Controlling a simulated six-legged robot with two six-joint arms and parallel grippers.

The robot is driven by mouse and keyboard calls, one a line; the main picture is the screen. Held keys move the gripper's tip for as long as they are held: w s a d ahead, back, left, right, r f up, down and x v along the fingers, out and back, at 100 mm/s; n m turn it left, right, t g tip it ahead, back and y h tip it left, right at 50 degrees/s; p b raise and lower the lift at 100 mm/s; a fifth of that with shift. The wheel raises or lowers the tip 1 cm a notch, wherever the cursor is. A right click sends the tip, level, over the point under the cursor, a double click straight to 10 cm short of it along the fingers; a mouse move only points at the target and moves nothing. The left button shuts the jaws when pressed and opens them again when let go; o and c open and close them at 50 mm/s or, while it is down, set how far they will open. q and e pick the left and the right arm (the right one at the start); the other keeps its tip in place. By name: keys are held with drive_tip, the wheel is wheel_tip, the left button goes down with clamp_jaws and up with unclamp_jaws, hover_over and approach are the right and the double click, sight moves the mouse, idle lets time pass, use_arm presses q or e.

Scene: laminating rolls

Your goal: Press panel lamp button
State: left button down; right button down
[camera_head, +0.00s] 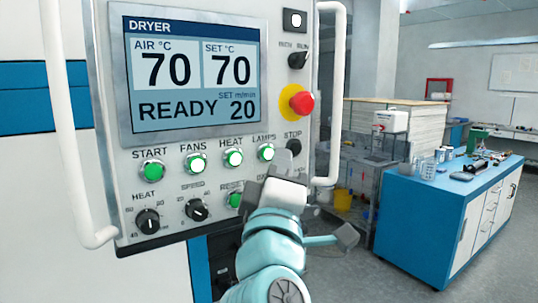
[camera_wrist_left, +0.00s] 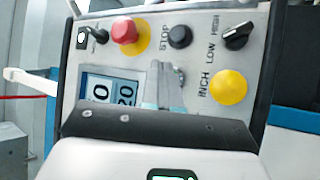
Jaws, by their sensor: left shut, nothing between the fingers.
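The dryer panel (camera_head: 180,170) fills the left of the head view. The lamps button (camera_head: 266,152) is round and lit green, at the right end of a row under the screen, below its LAMPS label. My left gripper (camera_head: 262,183) is shut and empty, just below the lamps button in the picture; I cannot tell its gap to the panel. In the left wrist view my shut fingers (camera_wrist_left: 165,80) point at the panel face and overlap the screen edge. The lamps button does not show there. My right gripper is not in view.
The black STOP button (camera_head: 293,146) is close right of the lamps button; the red emergency stop (camera_head: 301,103) is above. A yellow INCH button (camera_wrist_left: 229,86) shows in the wrist view. White handrails (camera_head: 332,90) flank the panel. A blue bench (camera_head: 440,215) stands at right.

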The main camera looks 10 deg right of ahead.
use_arm(q)
drive_tip(key=shift+s+d+b, duration=0.15)
drive_tip(key=shift+s+d, duration=0.15)
drive_tip(key=shift+s, duration=0.5)
drive_tip(key=shift+s+d+b, duration=0.15)
drive_tip(key=shift+s+d, duration=0.1)
drive_tip(key=shift+s, duration=0.5)
drive_tip(key=shift+s+d+b, duration=0.15)
drive_tip(key=shift+s+d, duration=0.15)
drive_tip(key=shift+s, duration=0.5)
